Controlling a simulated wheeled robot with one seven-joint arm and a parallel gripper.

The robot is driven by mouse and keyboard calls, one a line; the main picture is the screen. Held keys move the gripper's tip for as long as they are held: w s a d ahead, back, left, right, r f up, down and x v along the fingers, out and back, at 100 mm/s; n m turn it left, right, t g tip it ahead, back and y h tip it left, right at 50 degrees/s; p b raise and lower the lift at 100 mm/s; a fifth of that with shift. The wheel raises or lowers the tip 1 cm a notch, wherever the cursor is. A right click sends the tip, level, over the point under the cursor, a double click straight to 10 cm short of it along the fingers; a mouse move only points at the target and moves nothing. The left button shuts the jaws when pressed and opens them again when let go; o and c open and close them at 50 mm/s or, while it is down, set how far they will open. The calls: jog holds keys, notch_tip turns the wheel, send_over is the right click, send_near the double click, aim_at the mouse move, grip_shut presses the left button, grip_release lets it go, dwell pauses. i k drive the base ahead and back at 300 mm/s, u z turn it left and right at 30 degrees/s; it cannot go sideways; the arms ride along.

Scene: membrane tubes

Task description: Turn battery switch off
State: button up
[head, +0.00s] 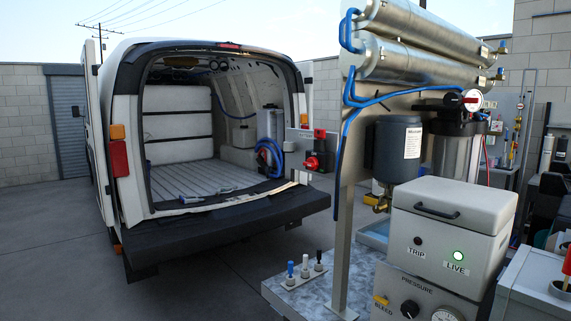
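A red knob on a black body (313,162), which looks like the battery switch, is fixed to a grey plate (301,140) just right of the open van's rear. It is small in the head view, and I cannot read its setting. A smaller red part (319,134) sits above it. On the grey box at right, the lamp marked LIVE (458,255) glows green and the lamp marked TRIP (418,240) looks dark. My gripper is not in view.
A metal upright (345,220) with blue hoses stands right of the switch, rising from a speckled bench (300,292). Several small levers (304,267) stand on the bench. The van's black bumper (230,228) juts out at left. The paved floor (200,290) in front is clear.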

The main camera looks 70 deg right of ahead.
aim_at(312, 163)
jog(key=z, duration=0.6)
jog(key=i, duration=1.15)
jog(key=z, duration=0.75)
